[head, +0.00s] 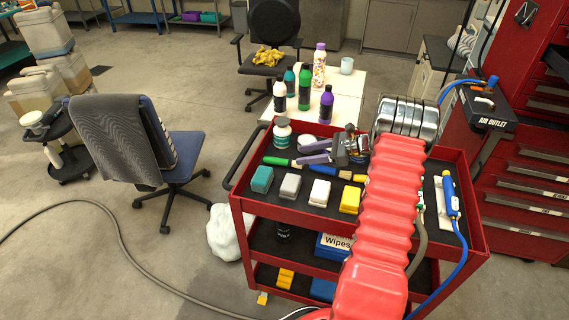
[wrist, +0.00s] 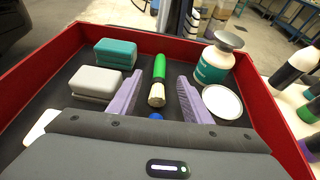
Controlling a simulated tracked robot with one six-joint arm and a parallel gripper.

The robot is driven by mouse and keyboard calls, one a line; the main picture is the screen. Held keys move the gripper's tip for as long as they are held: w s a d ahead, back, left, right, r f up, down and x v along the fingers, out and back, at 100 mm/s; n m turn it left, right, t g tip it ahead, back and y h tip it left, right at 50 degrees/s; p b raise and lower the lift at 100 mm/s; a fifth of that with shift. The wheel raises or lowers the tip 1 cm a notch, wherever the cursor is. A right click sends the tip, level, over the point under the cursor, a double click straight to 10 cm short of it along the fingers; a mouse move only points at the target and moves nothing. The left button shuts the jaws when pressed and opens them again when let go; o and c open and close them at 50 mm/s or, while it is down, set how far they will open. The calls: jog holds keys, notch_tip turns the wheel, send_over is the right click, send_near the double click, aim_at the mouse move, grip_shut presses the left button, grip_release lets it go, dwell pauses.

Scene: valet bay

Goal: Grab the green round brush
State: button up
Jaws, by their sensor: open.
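The green round brush (head: 277,161) lies on the dark top tray of the red cart (head: 238,214). In the wrist view its green handle (wrist: 159,68) points away from me, and its pale end (wrist: 156,95) is nearer. My gripper (head: 296,155) is open, with purple fingers low over the tray. In the wrist view the fingers (wrist: 160,80) stand on either side of the brush, with a gap showing on both sides. In the head view a finger partly hides the brush's right end.
A teal block (wrist: 115,53) and a grey block (wrist: 96,83) lie left of the fingers. A teal-labelled bottle (wrist: 215,60) and a white round item (wrist: 222,102) are on the right. A blue-and-yellow tool (head: 347,175) lies close by.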

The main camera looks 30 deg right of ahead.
aim_at(275, 158)
jog(key=x, duration=0.7)
jog(key=shift+x, duration=2.6)
jog(key=shift+r, duration=0.1)
grip_shut()
jog(key=shift+r, duration=0.1)
notch_tip(275, 158, up, 10)
jog(key=shift+f, duration=0.1)
